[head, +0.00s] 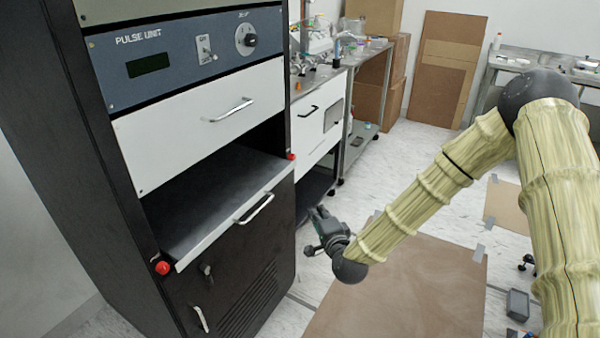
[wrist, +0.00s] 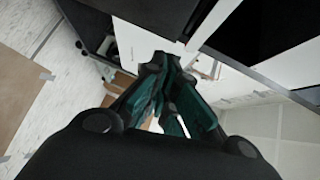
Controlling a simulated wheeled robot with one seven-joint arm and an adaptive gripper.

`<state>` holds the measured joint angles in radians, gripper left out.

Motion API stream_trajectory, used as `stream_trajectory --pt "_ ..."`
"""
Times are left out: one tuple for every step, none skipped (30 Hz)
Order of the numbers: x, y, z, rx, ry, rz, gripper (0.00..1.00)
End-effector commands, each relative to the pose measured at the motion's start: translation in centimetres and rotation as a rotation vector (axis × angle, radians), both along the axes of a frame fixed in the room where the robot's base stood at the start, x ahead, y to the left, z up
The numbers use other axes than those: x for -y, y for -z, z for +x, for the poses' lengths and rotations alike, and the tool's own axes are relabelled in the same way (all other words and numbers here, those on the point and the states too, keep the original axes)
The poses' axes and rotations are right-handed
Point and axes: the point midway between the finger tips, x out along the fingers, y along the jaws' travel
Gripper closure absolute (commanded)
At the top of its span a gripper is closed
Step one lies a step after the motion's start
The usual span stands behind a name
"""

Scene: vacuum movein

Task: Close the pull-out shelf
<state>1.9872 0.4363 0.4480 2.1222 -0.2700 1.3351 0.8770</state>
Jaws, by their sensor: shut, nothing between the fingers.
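The pull-out shelf (head: 208,203) is a dark flat tray with a white front panel (head: 240,222) and a metal handle. It sticks out from the black cabinet (head: 65,130), below a white drawer. My gripper (head: 316,226) is to the right of the shelf front, apart from it, low beside the cabinet. In the wrist view my gripper (wrist: 172,122) has its dark green fingers together, with nothing between them. Black and white cabinet surfaces lie beyond it there; I cannot tell which panel is the shelf.
A closed white drawer (head: 205,125) and a blue-grey pulse unit panel (head: 185,58) are above the shelf. A lower door (head: 245,275) is below. A metal bench (head: 372,52) stands behind. Cardboard sheets (head: 405,290) cover the floor, which is open in front of the cabinet.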

Motion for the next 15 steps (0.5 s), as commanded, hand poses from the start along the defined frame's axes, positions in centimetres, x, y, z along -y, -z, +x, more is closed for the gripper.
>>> stream_trajectory --pt "0.4 -1.8 1.1 0.038 0.020 0.042 1.00" --pt "0.5 -2.7 1.5 0.058 0.029 0.065 1.00" --pt "0.7 -3.6 2.0 0.077 0.037 0.088 1.00" --pt "0.8 -4.1 2.3 0.087 0.042 0.102 1.00" --pt "0.9 -4.5 2.5 0.097 0.046 0.112 1.00" --pt "1.0 -4.9 2.8 0.104 0.050 0.122 1.00" --pt "1.0 -5.1 3.0 0.109 0.051 0.125 1.00" --pt "1.0 -5.2 3.2 0.111 0.052 0.128 1.00" --pt "0.9 -5.2 3.6 0.112 0.052 0.128 1.00" --pt "0.8 -5.2 3.8 0.111 0.051 0.128 1.00" --pt "0.8 -5.2 4.1 0.111 0.051 0.127 1.00" --pt "0.6 -5.2 4.7 0.111 0.050 0.127 1.00" --pt "0.6 -5.2 5.1 0.112 0.051 0.127 1.00" --pt "0.5 -5.2 5.5 0.110 0.050 0.127 1.00" --pt "0.4 -5.1 6.2 0.111 0.050 0.126 1.00"
